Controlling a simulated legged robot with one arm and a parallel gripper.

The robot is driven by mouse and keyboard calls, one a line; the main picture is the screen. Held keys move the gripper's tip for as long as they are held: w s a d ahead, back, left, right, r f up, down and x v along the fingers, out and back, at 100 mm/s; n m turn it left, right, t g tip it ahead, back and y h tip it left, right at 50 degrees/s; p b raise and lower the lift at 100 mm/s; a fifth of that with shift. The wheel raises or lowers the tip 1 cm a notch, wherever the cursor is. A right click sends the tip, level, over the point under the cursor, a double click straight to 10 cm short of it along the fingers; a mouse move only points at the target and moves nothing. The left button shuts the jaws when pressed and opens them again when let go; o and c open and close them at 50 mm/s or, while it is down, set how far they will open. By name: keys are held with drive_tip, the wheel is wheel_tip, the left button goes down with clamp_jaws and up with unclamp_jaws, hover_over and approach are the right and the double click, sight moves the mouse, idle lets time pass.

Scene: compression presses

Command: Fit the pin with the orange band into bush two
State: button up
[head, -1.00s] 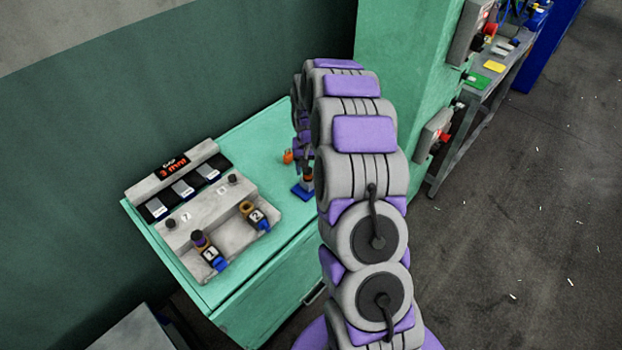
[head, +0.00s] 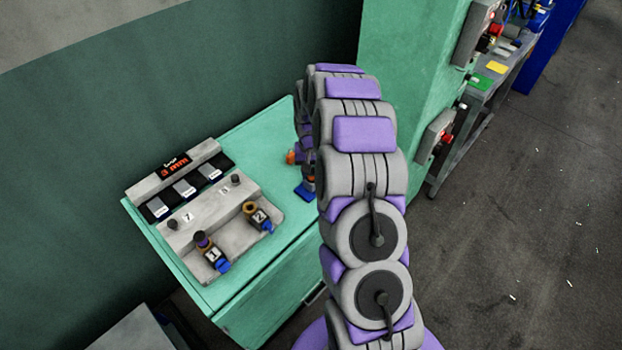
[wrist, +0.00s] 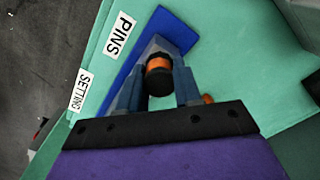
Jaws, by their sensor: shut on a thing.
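The pin with the orange band (wrist: 158,63) is between the two fingers of my gripper (wrist: 159,84) in the wrist view; its near end is dark. My gripper is shut on it, over the blue PINS pad (wrist: 126,84). I cannot tell whether the pin still touches the pad. In the head view the blue pad (head: 304,193) shows beside my arm, which mostly hides the gripper and the pin. Bush two (head: 250,208) is a brass-coloured ring by the "2" label on the grey fixture (head: 232,222). Bush one (head: 201,238) has a dark purple piece in it.
A "3 mm" display (head: 174,165) stands behind the fixture. A small orange thing (head: 291,157) is on the green bench (head: 258,140) near my gripper; one also shows in the wrist view (wrist: 207,99). A green column (head: 400,90) rises right of the bench.

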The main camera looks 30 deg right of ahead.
drive_tip(key=shift+c, duration=0.4)
drive_tip(key=shift+r+p, duration=0.95)
drive_tip(key=shift+r, duration=1.45)
drive_tip(key=shift+r+p, duration=0.75)
drive_tip(key=shift+r, duration=1.1)
drive_tip(key=s+a+r+b, duration=0.1)
drive_tip(key=a, duration=0.9)
drive_tip(key=s+a+r+b, duration=0.1)
drive_tip(key=a+r+b, duration=0.1)
drive_tip(key=a, duration=0.9)
drive_tip(key=shift+r+n, duration=0.3)
drive_tip(key=shift+n, duration=0.1)
drive_tip(key=shift+s+a, duration=0.1)
drive_tip(key=shift+a, duration=0.1)
